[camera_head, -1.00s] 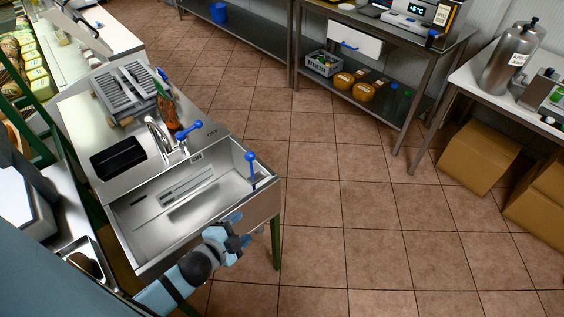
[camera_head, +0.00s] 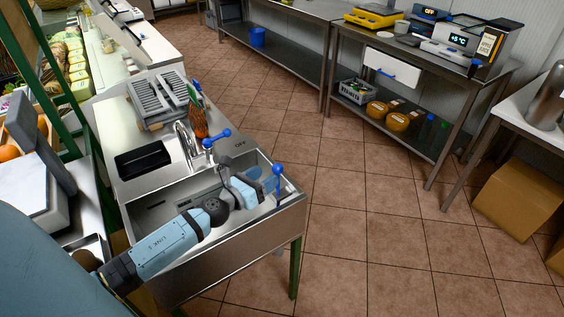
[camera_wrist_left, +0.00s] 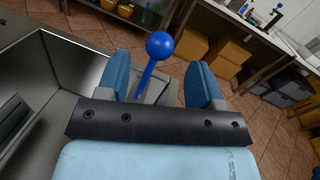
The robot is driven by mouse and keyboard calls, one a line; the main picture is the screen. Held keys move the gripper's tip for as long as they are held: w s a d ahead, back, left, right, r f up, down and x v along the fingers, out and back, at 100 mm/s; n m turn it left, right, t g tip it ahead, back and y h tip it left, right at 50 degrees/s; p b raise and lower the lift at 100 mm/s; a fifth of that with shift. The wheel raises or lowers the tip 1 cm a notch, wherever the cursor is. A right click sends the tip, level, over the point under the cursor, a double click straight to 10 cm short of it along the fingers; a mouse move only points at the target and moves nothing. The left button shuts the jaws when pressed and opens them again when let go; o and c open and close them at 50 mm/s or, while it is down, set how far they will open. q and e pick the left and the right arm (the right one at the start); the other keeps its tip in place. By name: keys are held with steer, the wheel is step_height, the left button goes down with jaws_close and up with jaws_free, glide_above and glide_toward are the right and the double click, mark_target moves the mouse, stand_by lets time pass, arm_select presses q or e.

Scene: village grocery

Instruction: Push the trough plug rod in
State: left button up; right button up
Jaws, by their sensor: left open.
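The blue plug rod with a ball top (camera_head: 277,170) stands up at the right end of the steel trough (camera_head: 158,222). In the left wrist view the rod's ball (camera_wrist_left: 159,46) and shaft show between and beyond the two blue fingers. My left gripper (camera_head: 268,178) is over the trough, open, with its fingers pointing toward the rod. In the left wrist view the gripper (camera_wrist_left: 160,82) has one finger on each side of the rod's line. I cannot tell whether either finger touches it. My right gripper is not in view.
A blue-handled tap (camera_head: 217,138) stands behind the trough. A grey rack (camera_head: 160,98) and a black basin (camera_head: 143,160) are on the counter. A scale (camera_head: 30,190) stands at the left. Tiled floor is clear to the right.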

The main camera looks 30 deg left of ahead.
mark_target(273, 171)
arm_select(q)
steer(key=w, duration=0.3)
steer(key=w+d, duration=0.1)
steer(key=w, duration=0.2)
steer(key=shift+d+p, duration=0.1)
steer(key=shift+p, duration=0.3)
steer(key=shift+w+d, duration=0.15)
steer(key=shift+w, duration=0.45)
jaws_close()
step_height(273, 171, down, 4)
steer(key=b, duration=0.4)
steer(key=shift+s, duration=0.1)
jaws_free()
